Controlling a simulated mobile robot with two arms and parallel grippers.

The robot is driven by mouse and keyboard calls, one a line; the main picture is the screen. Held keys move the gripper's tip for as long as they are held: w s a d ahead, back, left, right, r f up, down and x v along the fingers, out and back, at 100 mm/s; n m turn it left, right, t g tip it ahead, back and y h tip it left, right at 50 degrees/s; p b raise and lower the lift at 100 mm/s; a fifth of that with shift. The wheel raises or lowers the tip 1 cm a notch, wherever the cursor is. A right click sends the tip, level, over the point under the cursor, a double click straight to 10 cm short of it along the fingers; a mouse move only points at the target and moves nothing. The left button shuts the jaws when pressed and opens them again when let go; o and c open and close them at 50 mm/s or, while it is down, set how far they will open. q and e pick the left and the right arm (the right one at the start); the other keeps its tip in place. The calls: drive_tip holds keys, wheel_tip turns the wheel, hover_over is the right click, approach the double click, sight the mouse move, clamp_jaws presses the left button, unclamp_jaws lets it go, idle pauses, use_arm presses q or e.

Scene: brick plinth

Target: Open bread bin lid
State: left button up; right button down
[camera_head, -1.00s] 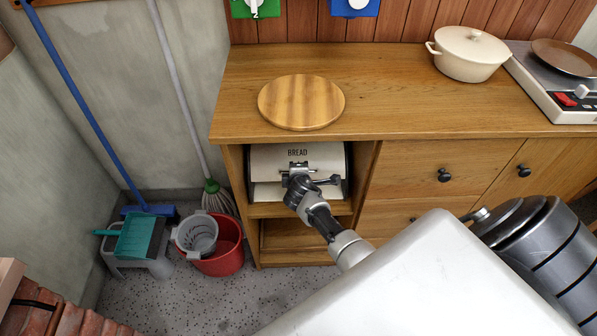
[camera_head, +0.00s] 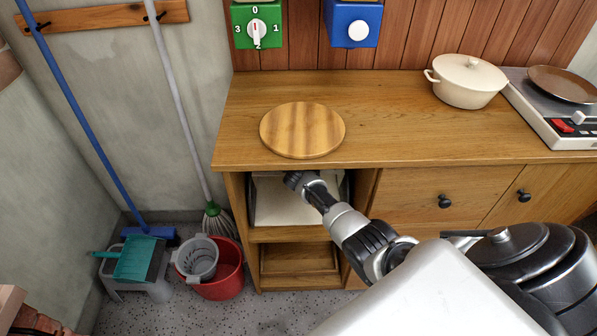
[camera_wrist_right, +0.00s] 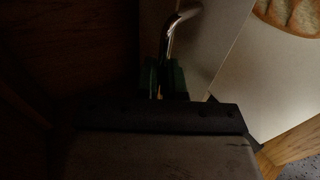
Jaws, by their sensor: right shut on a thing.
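The cream bread bin (camera_head: 290,207) sits in the upper open compartment of the wooden cabinet, under the countertop. Its lettered front no longer shows in the head view, and its pale inside is exposed. The lid is swung up, mostly hidden under the counter edge. In the right wrist view, my right gripper (camera_wrist_right: 163,82) is shut on the shiny metal lid handle (camera_wrist_right: 177,28). A bread loaf (camera_wrist_right: 292,14) shows at upper right, past the cream bin surface. In the head view my right arm reaches into the compartment, and its fingertips are hidden. My left gripper is not in view.
A round wooden board (camera_head: 302,130) lies on the countertop (camera_head: 390,125) just above the compartment. The compartment's side walls are close to my gripper. A drawer knob (camera_head: 445,201) sticks out at right. A red bucket (camera_head: 224,275) stands on the floor at left.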

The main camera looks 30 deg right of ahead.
drive_tip(key=shift+w+d+r, duration=0.1)
drive_tip(key=shift+w+d, duration=0.45)
drive_tip(key=shift+w, duration=0.35)
drive_tip(key=c, duration=1.3)
unclamp_jaws()
